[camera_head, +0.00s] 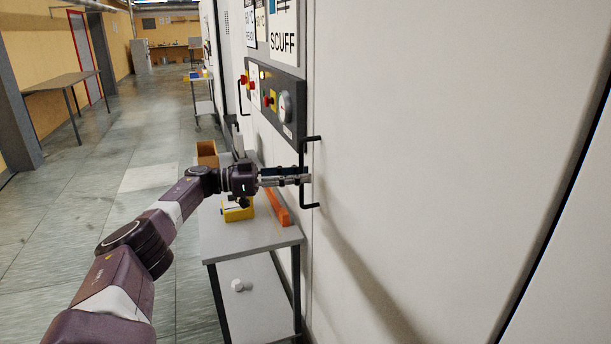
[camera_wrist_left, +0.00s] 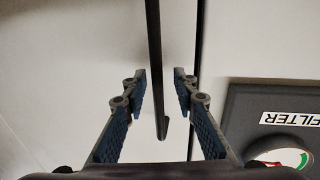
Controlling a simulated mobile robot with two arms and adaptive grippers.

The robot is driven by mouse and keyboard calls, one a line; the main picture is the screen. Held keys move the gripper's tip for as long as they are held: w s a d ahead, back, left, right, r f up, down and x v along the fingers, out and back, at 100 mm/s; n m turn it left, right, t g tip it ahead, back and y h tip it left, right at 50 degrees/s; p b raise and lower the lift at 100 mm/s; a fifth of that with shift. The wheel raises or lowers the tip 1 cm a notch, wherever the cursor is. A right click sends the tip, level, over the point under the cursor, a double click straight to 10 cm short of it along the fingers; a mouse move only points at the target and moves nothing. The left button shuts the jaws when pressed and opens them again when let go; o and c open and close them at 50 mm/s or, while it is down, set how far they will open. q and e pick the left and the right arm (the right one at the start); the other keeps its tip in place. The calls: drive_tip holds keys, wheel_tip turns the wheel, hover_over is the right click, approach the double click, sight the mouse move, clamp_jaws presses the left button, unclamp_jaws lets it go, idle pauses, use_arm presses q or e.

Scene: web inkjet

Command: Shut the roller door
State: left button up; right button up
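The roller door seems to be the large white panel (camera_head: 430,140) filling the right of the head view. A black bar handle (camera_head: 303,156) stands upright at its left edge. How far the door is open, I cannot tell. My left gripper (camera_head: 303,176) is at the handle, around its middle. In the left wrist view the handle (camera_wrist_left: 154,50) runs between the two open fingers of the gripper (camera_wrist_left: 160,78). A gap shows on each side, so the fingers do not clamp it. My right gripper is out of view.
A control panel (camera_head: 274,101) with red knobs and a gauge is left of the handle. A grey table (camera_head: 231,241) below my arm holds a yellow box (camera_head: 236,213) and an orange bar (camera_head: 277,207). The aisle floor (camera_head: 110,200) at left is clear.

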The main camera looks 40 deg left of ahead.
use_arm(q)
drive_tip(key=v, duration=1)
drive_tip(key=shift+s, duration=0.2)
drive_tip(key=shift+a, duration=0.1)
